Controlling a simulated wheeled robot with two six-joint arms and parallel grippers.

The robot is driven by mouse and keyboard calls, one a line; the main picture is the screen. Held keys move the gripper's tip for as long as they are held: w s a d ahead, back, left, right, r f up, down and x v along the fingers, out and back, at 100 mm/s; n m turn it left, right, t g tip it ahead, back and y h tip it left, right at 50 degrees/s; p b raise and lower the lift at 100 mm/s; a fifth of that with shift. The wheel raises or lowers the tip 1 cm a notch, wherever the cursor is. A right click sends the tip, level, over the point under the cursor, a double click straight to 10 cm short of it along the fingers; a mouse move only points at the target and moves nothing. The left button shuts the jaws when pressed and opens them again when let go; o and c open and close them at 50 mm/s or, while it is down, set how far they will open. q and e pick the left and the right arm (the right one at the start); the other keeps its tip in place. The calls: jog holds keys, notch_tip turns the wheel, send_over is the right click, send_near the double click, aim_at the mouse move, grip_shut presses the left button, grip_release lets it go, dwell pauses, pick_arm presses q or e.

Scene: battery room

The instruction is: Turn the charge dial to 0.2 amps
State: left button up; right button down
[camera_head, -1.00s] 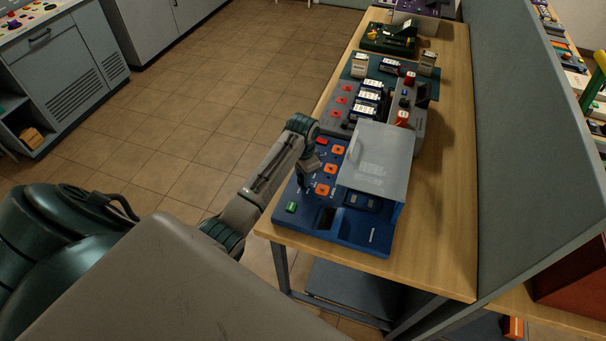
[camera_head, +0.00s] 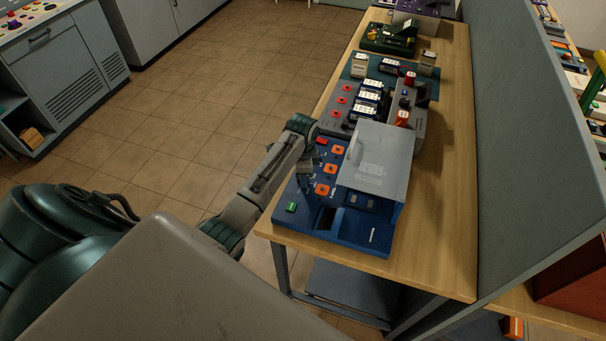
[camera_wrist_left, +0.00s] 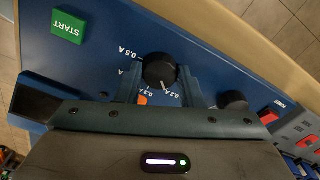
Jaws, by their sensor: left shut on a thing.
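The charge dial (camera_wrist_left: 160,72) is a round black knob on a blue charger panel (camera_head: 336,234), between labels reading 0.5 A, 0.3 A and 0.2 A in the left wrist view. A small white mark shows at its lower edge, on the side of the 0.2 A and 0.3 A labels; its exact setting is hard to tell. My left gripper (camera_wrist_left: 160,82) is shut on the dial, one finger on each side. In the head view the left gripper (camera_head: 304,184) reaches down to the panel's left part and hides the dial. My right gripper is out of view.
A green START button (camera_wrist_left: 69,26), a second black knob (camera_wrist_left: 233,100) and a red POWER switch (camera_wrist_left: 268,116) are on the panel. A grey cover (camera_head: 378,160) stands over the charger's right part. More devices line the wooden table (camera_head: 447,200) behind it.

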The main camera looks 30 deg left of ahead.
pick_arm(q)
jog(key=o, duration=1)
jog(key=shift+r, duration=0.1)
notch_tip(320, 180, up, 7)
jog(key=b, duration=0.2)
jog(key=shift+w+b, duration=0.1)
jog(key=shift+b, duration=0.3)
notch_tip(320, 180, up, 4)
jog(key=shift+f+p, duration=0.1)
jog(key=shift+p, duration=1.05)
jog(key=shift+f, duration=0.1)
